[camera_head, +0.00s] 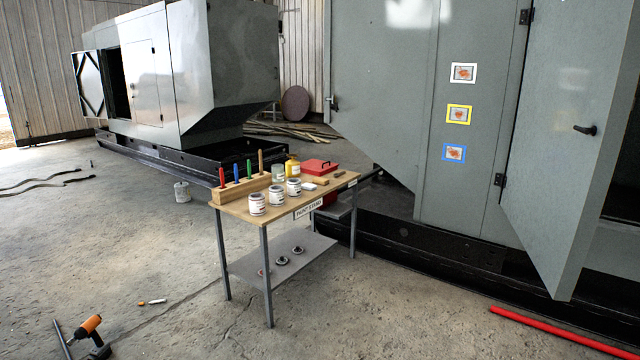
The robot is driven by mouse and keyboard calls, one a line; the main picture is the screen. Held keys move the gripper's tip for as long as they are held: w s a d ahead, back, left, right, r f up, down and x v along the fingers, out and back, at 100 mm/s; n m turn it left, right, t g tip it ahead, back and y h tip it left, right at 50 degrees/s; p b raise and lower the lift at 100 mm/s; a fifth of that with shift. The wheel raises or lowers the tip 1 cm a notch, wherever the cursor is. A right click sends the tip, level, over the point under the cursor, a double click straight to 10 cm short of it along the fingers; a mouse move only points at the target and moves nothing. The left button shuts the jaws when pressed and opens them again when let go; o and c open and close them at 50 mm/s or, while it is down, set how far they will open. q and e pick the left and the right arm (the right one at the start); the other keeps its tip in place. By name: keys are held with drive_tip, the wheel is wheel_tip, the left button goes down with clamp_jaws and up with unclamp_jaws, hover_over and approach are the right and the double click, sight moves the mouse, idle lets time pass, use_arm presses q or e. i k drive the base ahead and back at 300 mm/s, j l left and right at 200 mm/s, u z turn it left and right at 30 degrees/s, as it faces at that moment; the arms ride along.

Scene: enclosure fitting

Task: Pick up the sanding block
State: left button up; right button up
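A small workbench (284,206) with a light wooden top and grey legs stands in the middle of the view. Near its right end lies a small tan block (321,181), which looks like the sanding block. It lies flat beside a small white piece (308,187). The details of both are too small to tell. Neither of my grippers is in view.
The bench top holds white paint cans (275,194), a wooden rack (240,188) of coloured handles, a yellow bottle (292,167) and a red box (318,167). An open cabinet door (555,150) stands at right. An orange drill (88,328) and a red bar (560,331) lie on the floor.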

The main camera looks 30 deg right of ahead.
sight(320, 181)
drive_tip(key=z, duration=1.25)
drive_tip(key=i+z, duration=0.1)
drive_tip(key=i, duration=3.4)
